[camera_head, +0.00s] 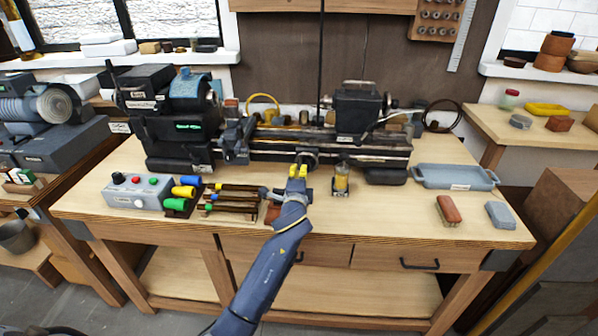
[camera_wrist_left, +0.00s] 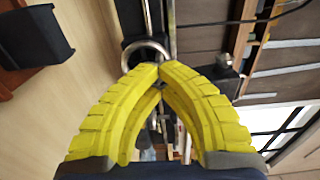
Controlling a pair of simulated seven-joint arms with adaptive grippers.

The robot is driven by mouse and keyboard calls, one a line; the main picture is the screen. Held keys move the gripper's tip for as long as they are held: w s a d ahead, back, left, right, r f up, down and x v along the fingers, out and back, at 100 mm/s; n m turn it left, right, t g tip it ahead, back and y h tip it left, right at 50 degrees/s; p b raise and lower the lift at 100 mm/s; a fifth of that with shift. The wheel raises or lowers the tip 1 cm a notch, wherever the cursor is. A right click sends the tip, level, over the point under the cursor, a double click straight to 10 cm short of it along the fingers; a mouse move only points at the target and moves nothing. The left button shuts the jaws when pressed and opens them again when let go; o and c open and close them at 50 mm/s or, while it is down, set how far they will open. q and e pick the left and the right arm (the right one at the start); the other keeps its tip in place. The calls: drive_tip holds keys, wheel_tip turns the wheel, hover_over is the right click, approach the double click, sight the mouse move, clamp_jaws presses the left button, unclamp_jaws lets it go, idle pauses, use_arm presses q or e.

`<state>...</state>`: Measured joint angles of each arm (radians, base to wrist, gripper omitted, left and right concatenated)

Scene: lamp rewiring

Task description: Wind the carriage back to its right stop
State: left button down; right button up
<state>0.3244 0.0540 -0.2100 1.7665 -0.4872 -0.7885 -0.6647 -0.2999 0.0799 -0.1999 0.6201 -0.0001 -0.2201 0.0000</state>
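A small lathe stands on the wooden bench. Its dark headstock (camera_head: 180,128) is at the left and its tailstock (camera_head: 357,108) at the right. A small handwheel (camera_head: 309,155) sits at the front of the bed (camera_head: 375,148); its metal ring (camera_wrist_left: 130,52) shows in the left wrist view. I cannot clearly make out the carriage or its right stop. My left gripper (camera_head: 298,171) has yellow fingers and is at the handwheel. In the left wrist view its fingertips (camera_wrist_left: 159,71) meet beside the ring. I cannot tell whether a handle is between them. My right gripper is not in view.
An oil bottle (camera_head: 341,178) stands just right of my left gripper. Tools with coloured handles (camera_head: 228,197) and a control box (camera_head: 137,191) lie to the left. A blue-grey tray (camera_head: 454,177), a brush (camera_head: 448,210) and a grey block (camera_head: 500,215) are at the right. The front centre-right bench is clear.

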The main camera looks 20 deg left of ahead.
use_arm(q)
drive_tip(key=shift+w+d+r, duration=0.1)
drive_tip(key=shift+d+r, duration=0.1)
drive_tip(key=shift+d, duration=0.3)
drive_tip(key=shift+w+d+r, duration=0.1)
drive_tip(key=shift+d+r, duration=0.1)
drive_tip(key=shift+d, duration=0.25)
drive_tip(key=shift+f, duration=0.15)
drive_tip(key=c, duration=2.2)
unclamp_jaws()
drive_tip(key=c, duration=1.6)
unclamp_jaws()
drive_tip(key=shift+o, duration=0.2)
drive_tip(key=v, duration=0.7)
